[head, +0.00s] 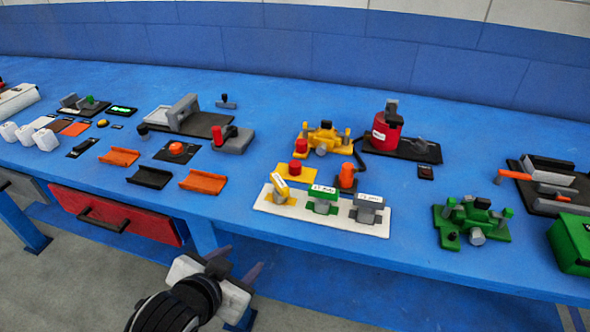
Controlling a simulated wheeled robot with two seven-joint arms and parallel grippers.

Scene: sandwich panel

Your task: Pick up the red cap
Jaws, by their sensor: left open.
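A small red cap (295,167) stands on a yellow plate (309,188) near the middle of the blue table. A similar red cylinder (301,147) sits just behind it, by a yellow valve assembly (325,136). I cannot tell for certain which of the two is the task's cap. My left gripper (240,261) is open and empty, in front of the table's front edge at the bottom of the head view. It is well apart from both red pieces. My right gripper is not in view.
A white panel (260,204) with several tagged blocks lies in front of the yellow plate. A red canister (387,132) and an orange-black piece (347,178) stand to the right. A green assembly (475,217) is farther right.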

